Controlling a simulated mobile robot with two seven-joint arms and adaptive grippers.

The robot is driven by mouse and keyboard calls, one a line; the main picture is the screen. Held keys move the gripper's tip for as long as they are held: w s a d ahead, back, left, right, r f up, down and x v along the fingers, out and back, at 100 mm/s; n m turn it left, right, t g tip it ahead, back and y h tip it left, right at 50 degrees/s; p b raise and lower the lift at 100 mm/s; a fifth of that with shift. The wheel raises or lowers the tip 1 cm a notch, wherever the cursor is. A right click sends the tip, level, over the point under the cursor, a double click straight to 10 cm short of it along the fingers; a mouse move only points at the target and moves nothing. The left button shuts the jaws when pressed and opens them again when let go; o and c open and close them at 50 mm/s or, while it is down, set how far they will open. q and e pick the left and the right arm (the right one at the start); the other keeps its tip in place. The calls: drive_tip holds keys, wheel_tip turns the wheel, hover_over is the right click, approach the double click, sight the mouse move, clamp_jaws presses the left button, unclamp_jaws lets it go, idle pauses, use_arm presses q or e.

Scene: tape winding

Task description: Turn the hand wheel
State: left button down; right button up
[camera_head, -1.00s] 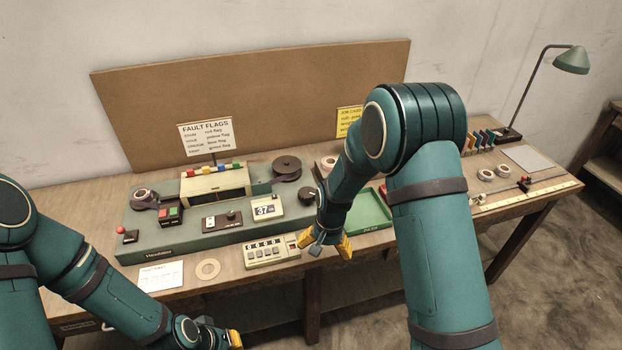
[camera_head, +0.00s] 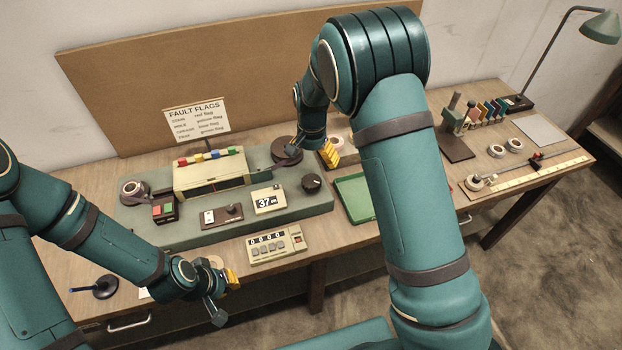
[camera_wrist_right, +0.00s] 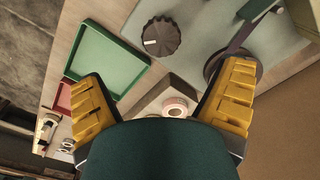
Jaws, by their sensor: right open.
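A dark ribbed round knob with a white mark, which looks like the hand wheel (camera_head: 312,183), sits at the right end of the grey-green machine (camera_head: 250,222). In the right wrist view the hand wheel (camera_wrist_right: 161,38) lies beyond the fingertips, between them. My right gripper (camera_head: 312,153) is open and empty, above and behind the wheel near the dark tape reel (camera_head: 284,144); its yellow fingers are spread wide in the wrist view (camera_wrist_right: 163,80). My left gripper (camera_head: 226,292) hangs at the table's front edge, away from the wheel; its finger gap is unclear.
A green tray (camera_head: 354,198) lies right of the wheel. A counter box (camera_head: 276,246) stands in front of the machine. A cream housing (camera_head: 210,174) with coloured flags stands behind. Tape rolls (camera_head: 497,150) and a lamp (camera_head: 600,26) are at the right. My right forearm hides part of the table.

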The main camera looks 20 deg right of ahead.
sight(312, 180)
wheel_tip(312, 180, down, 10)
drive_tip(key=shift+w, duration=0.15)
idle(0.3)
drive_tip(key=c, duration=1.2)
